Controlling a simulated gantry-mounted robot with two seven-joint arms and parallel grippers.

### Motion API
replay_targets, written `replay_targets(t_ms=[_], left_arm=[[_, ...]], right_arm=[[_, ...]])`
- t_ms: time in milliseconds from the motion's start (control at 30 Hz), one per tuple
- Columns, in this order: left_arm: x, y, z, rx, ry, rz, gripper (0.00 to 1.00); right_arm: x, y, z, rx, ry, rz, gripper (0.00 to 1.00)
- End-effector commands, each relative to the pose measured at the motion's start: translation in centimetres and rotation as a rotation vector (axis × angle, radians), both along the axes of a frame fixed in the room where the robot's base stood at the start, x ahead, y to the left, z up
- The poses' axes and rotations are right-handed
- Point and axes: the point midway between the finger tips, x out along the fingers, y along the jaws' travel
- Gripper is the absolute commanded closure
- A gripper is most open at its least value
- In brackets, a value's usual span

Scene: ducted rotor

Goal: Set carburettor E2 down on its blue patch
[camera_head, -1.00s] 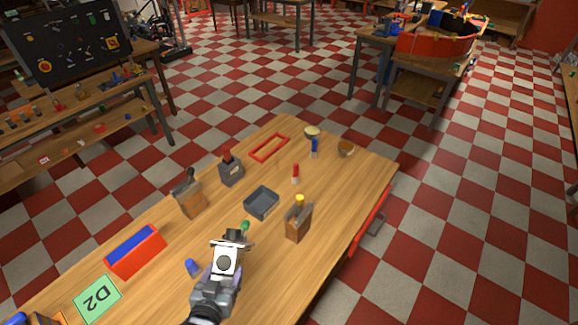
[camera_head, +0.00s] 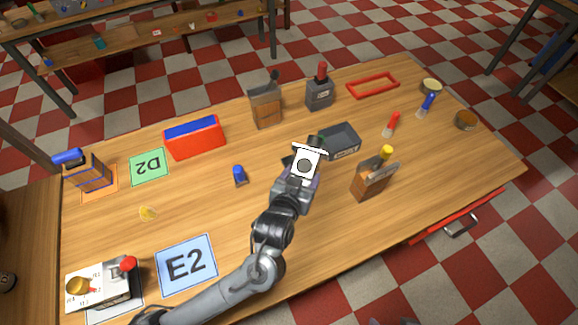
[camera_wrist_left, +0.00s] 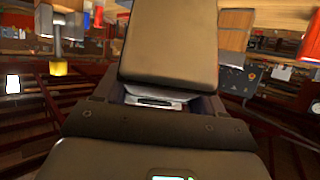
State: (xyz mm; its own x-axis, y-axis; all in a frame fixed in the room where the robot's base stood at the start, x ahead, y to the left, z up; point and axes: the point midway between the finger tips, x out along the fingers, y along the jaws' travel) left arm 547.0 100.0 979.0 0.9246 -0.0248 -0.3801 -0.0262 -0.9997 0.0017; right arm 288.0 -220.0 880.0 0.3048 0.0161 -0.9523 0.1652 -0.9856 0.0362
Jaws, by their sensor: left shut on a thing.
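The blue patch (camera_head: 186,285), marked E2, lies flat and bare near the front left of the table, beside my left arm. My left gripper (camera_head: 312,148) is over the middle of the table, at the left end of the grey tray. It is shut on carburettor E2, which the hand mostly hides in the head view. A white plate with a dark round spot shows at the hand. In the left wrist view a large grey-brown block fills the middle, and I cannot tell which part it is. My right gripper is out of view.
A grey tray (camera_head: 343,139) and a wood-and-metal block (camera_head: 374,181) stand right of the gripper. A blue cylinder (camera_head: 240,176) stands left. A white box with knobs (camera_head: 101,287) is left of the blue patch. The red-blue bin (camera_head: 194,140) is farther back.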

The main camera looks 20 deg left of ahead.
Motion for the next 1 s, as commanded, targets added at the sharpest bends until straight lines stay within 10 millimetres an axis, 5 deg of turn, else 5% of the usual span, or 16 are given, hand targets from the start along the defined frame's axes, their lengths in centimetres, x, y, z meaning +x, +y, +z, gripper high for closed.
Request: replay_targets(t_ms=[33,333,800,1000], left_arm=[[0.6,-0.7,-0.2,-0.004,-0.007,-0.005,0.73],[2.2,-1.1,0.6,0.0,-0.002,-0.012,0.73],[5.4,6.9,-4.2,0.003,0.001,-0.011,0.73],[6.2,8.8,-5.4,0.001,0.0,-0.012,0.73]], right_arm=[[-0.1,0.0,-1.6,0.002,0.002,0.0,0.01],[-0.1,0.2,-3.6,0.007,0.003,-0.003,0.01],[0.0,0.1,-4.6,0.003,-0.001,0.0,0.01],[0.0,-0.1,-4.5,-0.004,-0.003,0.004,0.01]])
